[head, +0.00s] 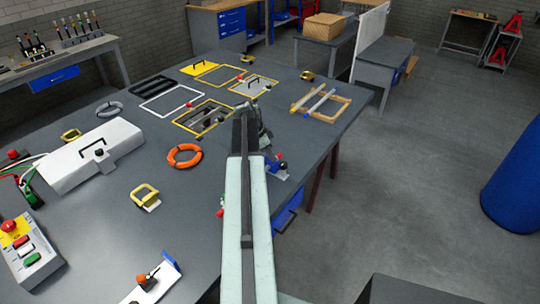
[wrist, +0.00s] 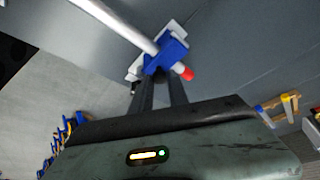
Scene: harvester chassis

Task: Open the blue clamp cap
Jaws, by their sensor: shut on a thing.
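The blue clamp cap (wrist: 168,52) shows at my fingertips in the wrist view. A white rod runs to it from the upper left, a red tip sticks out at its lower right, and a white bracket lies behind it. My gripper (wrist: 158,80) is shut on the cap; the exact contact is partly hidden. In the head view a blue and white clamp (head: 272,169) with dark and red parts stands near the table's right edge, beside my arm, which partly hides it. I cannot tell how far the cap is turned or lifted.
The grey table (head: 110,240) holds an orange ring (head: 184,155), a white box with a black handle (head: 92,156), a yellow clamp (head: 145,195), yellow-framed panels (head: 204,118) and a wooden frame (head: 334,108). A button box (head: 28,250) stands front left.

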